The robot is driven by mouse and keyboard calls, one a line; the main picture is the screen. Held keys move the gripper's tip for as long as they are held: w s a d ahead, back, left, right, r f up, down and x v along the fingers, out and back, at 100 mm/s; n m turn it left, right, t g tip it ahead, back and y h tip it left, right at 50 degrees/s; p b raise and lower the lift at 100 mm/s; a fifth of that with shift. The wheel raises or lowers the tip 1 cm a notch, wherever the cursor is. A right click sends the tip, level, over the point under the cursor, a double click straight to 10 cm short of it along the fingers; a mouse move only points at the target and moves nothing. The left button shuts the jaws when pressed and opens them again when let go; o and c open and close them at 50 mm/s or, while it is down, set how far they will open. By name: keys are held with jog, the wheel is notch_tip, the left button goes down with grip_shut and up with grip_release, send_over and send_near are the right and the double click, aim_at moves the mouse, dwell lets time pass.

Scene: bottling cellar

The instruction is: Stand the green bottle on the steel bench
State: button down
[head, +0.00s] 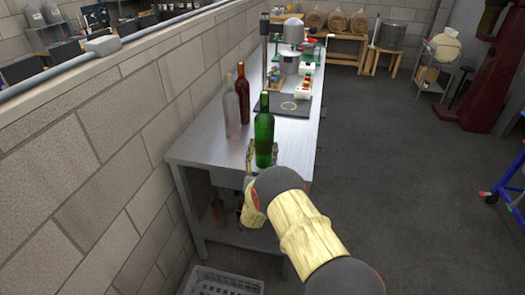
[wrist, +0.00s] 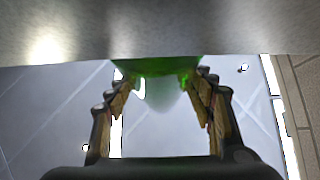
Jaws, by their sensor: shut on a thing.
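The green bottle (head: 264,135) is upright at the near end of the steel bench (head: 200,150). My gripper (head: 262,160) is shut on its lower body. In the wrist view, the fingers (wrist: 160,92) close on both sides of the green bottle (wrist: 155,67), with the grey bench (wrist: 230,30) across the top of the picture. Most of the bottle is out of that view. Its base is hidden behind my gripper and arm in the head view, so I cannot tell whether it touches the bench.
A clear bottle (head: 231,108) and a brown bottle (head: 243,92) stand just behind and left. A dark mat (head: 295,109) and equipment occupy the bench farther back. A block wall (head: 120,150) runs along the left. A grey crate (head: 225,284) sits on the floor.

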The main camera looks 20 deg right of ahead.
aim_at(262, 165)
jog(key=shift+w+d+f+b, duration=0.15)
jog(key=shift+w+d+b, duration=0.15)
jog(key=shift+w, duration=0.25)
jog(key=shift+w+d+f+b, duration=0.1)
jog(key=shift+w+d+b, duration=0.05)
jog(key=shift+w+d, duration=0.35)
jog(key=shift+a+f, duration=0.1)
jog(key=shift+f, duration=0.25)
jog(key=c, duration=0.8)
grip_release()
jog(key=shift+f, duration=0.25)
jog(key=shift+o, duration=0.3)
jog(key=shift+r, duration=0.15)
jog(key=shift+v, duration=6.05)
